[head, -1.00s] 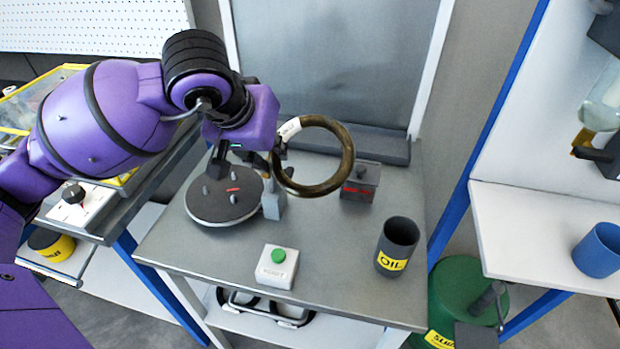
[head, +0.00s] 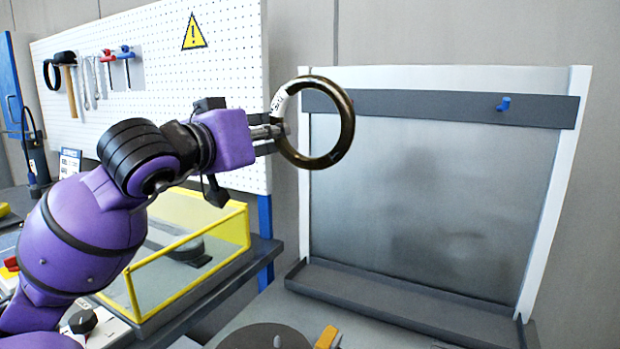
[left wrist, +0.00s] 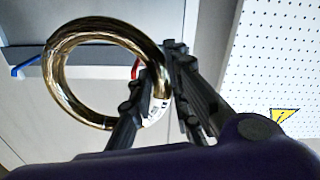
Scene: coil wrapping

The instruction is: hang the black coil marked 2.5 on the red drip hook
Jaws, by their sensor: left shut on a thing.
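My left gripper (head: 272,138) is shut on a dark, brownish-gold coil (head: 349,125) with a white label (head: 280,98), too blurred to read surely. The coil is held upright in front of the left end of the dark rail (head: 430,108) on the drip board. In the left wrist view the gripper (left wrist: 165,85) holds the coil (left wrist: 57,85) by its labelled side. There, the red hook (left wrist: 135,68) shows through the coil's opening, partly hidden near a finger; I cannot tell if they touch. My right gripper is not in view.
A blue hook (head: 503,103) sits at the rail's right end. A grey trough (head: 400,300) runs below the board. A white pegboard (head: 90,105) with tools and a yellow-framed bin (head: 190,250) stand at left. The board's right side is free.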

